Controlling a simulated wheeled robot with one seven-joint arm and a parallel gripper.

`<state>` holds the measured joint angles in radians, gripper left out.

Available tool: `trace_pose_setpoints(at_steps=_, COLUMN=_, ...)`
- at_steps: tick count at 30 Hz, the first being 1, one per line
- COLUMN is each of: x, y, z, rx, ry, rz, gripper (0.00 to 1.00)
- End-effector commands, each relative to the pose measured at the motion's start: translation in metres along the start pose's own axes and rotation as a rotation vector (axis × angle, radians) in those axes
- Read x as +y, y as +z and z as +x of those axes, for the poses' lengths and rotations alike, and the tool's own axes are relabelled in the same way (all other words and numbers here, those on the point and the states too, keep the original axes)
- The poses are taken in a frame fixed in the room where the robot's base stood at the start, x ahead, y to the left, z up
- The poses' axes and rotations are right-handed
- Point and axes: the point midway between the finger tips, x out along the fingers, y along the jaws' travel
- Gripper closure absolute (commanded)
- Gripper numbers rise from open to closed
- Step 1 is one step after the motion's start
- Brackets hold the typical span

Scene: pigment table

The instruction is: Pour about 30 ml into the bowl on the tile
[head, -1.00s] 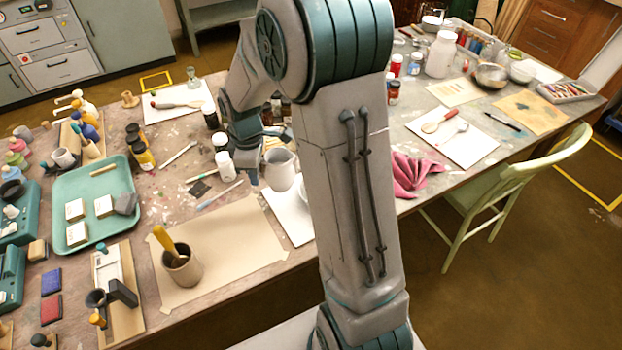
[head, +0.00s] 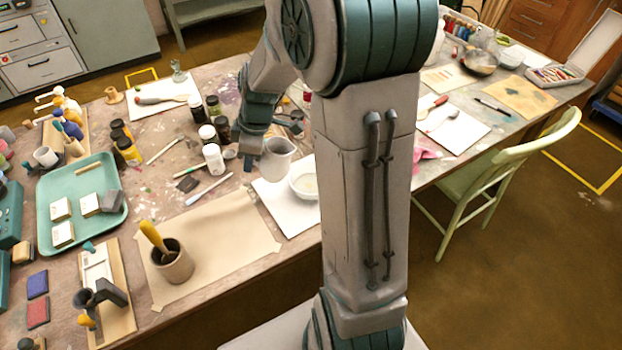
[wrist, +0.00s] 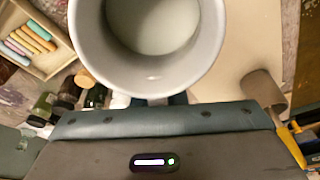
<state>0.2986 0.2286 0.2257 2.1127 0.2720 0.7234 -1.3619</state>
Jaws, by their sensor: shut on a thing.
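A light grey jug (head: 277,160) is held by my gripper (head: 270,135), which is shut on it at the back left side. The jug looks upright. In the wrist view the jug (wrist: 150,75) fills the top, and a pale liquid shows inside. A white bowl (head: 304,186) sits on the white tile (head: 286,211), just right of and nearer than the jug. My arm hides the bowl's right edge and part of the tile. I cannot tell how high the jug is above the table. The fingertips are hidden in the wrist view.
Several dark jars and a white-capped bottle (head: 213,158) stand close left of the jug. A brown cup with a yellow handle (head: 176,264) stands on the tan paper (head: 225,232), which has free room. A green tray (head: 112,212) lies farther left.

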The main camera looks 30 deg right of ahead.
Motion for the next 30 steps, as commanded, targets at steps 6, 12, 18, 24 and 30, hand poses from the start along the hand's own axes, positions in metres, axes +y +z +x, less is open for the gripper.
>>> trace_pose_setpoints(at_steps=6, x=0.001, y=0.008, z=-0.016, rx=0.143, ry=0.005, rz=0.005, gripper=1.0)
trace_pose_setpoints(at_steps=12, x=0.001, y=0.015, z=-0.037, rx=0.272, ry=0.003, rz=0.005, gripper=1.0)
trace_pose_setpoints(at_steps=18, x=0.001, y=0.027, z=-0.045, rx=0.402, ry=0.002, rz=0.005, gripper=1.0)
trace_pose_setpoints(at_steps=24, x=0.0, y=0.033, z=-0.045, rx=0.531, ry=-0.001, rz=0.004, gripper=1.0)
trace_pose_setpoints(at_steps=30, x=0.0, y=0.035, z=-0.048, rx=0.621, ry=-0.001, rz=0.001, gripper=1.0)
